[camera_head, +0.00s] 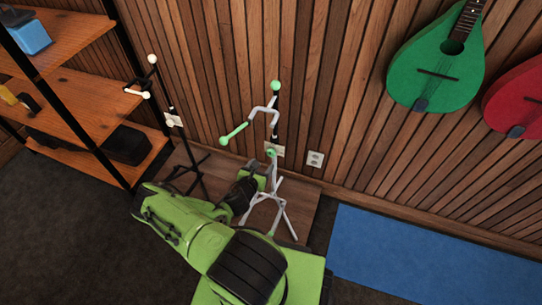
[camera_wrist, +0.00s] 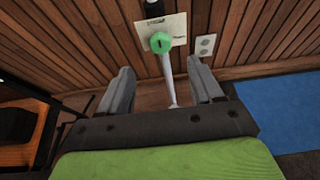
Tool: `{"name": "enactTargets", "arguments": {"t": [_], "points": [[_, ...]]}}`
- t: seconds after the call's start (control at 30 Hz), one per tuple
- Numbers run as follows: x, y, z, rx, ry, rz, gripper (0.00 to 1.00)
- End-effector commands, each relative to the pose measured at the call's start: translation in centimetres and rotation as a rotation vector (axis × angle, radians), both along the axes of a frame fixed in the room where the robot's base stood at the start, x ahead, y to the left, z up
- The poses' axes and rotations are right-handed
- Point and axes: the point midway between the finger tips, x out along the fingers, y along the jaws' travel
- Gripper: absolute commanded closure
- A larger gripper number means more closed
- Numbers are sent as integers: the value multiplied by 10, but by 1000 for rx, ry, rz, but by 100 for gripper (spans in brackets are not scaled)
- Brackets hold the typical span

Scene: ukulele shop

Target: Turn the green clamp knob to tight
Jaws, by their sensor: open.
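The green clamp knob (camera_wrist: 162,42) shows in the wrist view on a pale post, with a small dark mark on its face. The head view shows a green knob (camera_head: 271,152) on the white stand (camera_head: 279,195). My gripper (camera_wrist: 161,72) is open and empty. Its two grey fingers lie left and right of the post in the picture, and the knob appears beyond the fingertips, apart from them. My green arm hides part of the stand's base in the head view.
A dark stand (camera_head: 195,150) with white tips is left of the white one. A shelf (camera_head: 85,105) is at the left. Green (camera_head: 437,70) and red (camera_head: 516,100) instruments hang on the slatted wall. A blue mat (camera_head: 425,250) lies at right. A wall outlet (camera_head: 315,159) is behind.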

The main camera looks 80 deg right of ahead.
Motion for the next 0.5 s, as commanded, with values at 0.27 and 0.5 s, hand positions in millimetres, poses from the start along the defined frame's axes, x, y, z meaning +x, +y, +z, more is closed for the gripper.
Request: {"name": "enactTargets", "arguments": {"t": [0.27,0.5], "points": [[-7,-67,-32,-6,-8,-5,35],[-9,-103,-45,-3,-5,-2,35]]}}
